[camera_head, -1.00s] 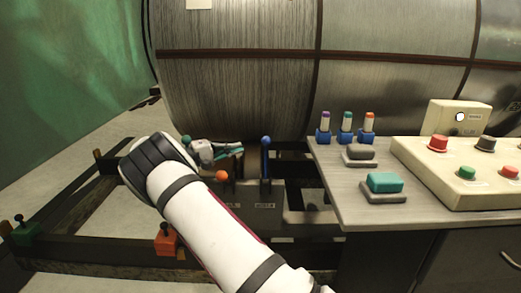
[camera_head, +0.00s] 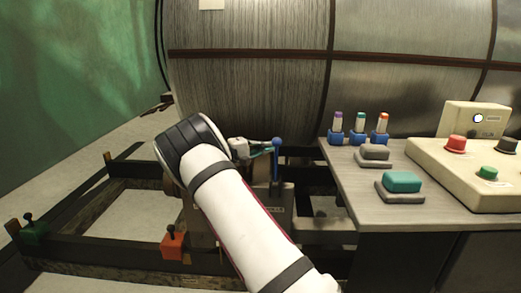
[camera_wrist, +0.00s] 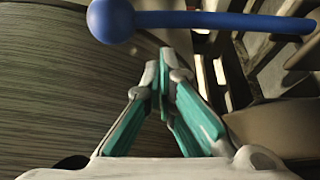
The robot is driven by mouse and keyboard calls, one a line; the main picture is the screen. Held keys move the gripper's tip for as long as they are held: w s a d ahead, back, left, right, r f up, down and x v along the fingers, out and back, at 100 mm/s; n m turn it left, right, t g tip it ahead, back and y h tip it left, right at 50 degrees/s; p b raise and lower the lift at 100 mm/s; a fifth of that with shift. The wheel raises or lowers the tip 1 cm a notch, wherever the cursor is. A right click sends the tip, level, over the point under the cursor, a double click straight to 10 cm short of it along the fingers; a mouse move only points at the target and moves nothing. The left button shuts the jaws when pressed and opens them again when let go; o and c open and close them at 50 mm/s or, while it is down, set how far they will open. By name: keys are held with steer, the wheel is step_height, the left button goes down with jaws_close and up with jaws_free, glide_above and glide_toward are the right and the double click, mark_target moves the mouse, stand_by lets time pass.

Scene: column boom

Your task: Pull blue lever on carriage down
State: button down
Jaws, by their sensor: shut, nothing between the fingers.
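The blue lever (camera_head: 277,160) stands upright on the carriage, with a round blue knob at its top. In the wrist view the blue lever (camera_wrist: 215,20) lies across the top of the picture, its knob at the left. My gripper (camera_head: 272,147) has teal fingers and is shut and empty. In the head view its tips are at the lever, just below the knob. In the wrist view my gripper (camera_wrist: 160,65) points toward the lever, with a small gap in the picture; I cannot tell if they touch. My arm hides part of the carriage.
A grey bench (camera_head: 345,200) at the right holds a teal button (camera_head: 402,182), a grey button (camera_head: 374,152), several small coloured-tip holders and a control box (camera_head: 470,170). A large metal drum (camera_head: 250,85) stands behind. A dark frame with an orange block (camera_head: 173,243) lies at left.

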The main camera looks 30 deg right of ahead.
steer(key=shift+s+a+b, duration=0.15)
steer(key=shift+s+a, duration=0.15)
steer(key=shift+s, duration=0.2)
steer(key=shift+s+a+b, duration=0.15)
steer(key=shift+s+a, duration=0.1)
steer(key=shift+s, duration=0.2)
steer(key=shift+a, duration=0.1)
steer(key=shift+s+a, duration=0.35)
steer(key=shift+s, duration=0.35)
